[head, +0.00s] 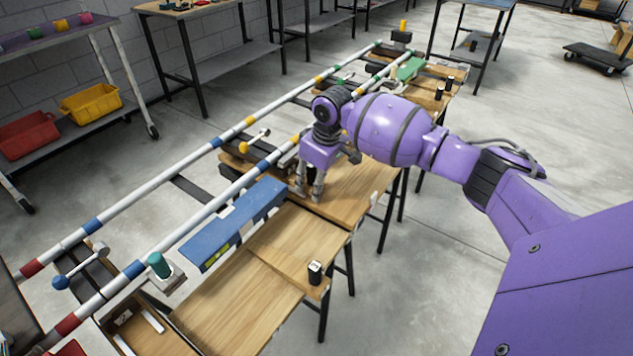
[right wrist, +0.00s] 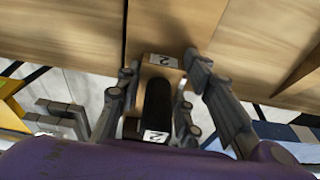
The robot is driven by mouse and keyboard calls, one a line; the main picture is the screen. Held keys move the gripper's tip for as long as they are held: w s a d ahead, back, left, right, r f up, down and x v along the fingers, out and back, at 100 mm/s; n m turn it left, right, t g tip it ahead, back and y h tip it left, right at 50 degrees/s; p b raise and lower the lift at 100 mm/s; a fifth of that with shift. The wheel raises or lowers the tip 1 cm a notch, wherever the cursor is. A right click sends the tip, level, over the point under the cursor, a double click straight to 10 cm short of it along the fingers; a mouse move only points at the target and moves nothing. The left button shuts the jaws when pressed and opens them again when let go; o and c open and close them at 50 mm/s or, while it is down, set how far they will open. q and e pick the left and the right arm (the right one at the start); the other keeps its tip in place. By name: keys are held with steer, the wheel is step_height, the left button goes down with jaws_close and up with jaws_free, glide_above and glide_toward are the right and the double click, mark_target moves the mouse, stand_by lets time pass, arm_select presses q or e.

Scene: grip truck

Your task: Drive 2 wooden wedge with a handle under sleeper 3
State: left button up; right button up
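My right gripper (head: 309,192) points down at the wooden bench beside the near rail. In the right wrist view, a wooden wedge (right wrist: 178,77) labelled 2, with an upright black handle (right wrist: 158,98) also labelled 2, is between its fingers. The fingers stand apart on both sides of the handle, with narrow gaps; firm contact does not show. In the head view this wedge is mostly hidden by the gripper. Dark sleepers (head: 200,190) cross under the two striped rails (head: 200,152); no number is readable, so I cannot tell which is sleeper 3. My left gripper is out of view.
Another black-handled piece (head: 315,272) stands at the bench's front edge. A blue level-like bar (head: 232,224) lies beside the near rail. A green cylinder (head: 158,264) stands further left. More black-handled pieces (head: 439,91) stand at the far end. Bare wood (head: 235,308) lies front left.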

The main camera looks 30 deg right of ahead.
steer(key=shift+o, duration=1.3)
steer(key=shift+w+a+f, duration=0.1)
steer(key=shift+w+a, duration=0.15)
steer(key=shift+a, duration=0.1)
steer(key=shift+o, duration=1.3)
steer(key=shift+w+f, duration=0.15)
steer(key=shift+w, duration=0.05)
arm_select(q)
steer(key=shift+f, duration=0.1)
arm_select(e)
steer(key=shift+s+d, duration=0.1)
steer(key=shift+s, duration=0.05)
steer(key=shift+s+d, duration=0.1)
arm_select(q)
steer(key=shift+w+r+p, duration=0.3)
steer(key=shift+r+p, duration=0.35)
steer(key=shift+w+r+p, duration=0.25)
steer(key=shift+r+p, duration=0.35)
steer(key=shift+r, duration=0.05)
arm_select(e)
steer(key=shift+s+d, duration=0.25)
steer(key=shift+s, duration=0.2)
steer(key=shift+s+d, duration=0.2)
steer(key=shift+s, duration=0.25)
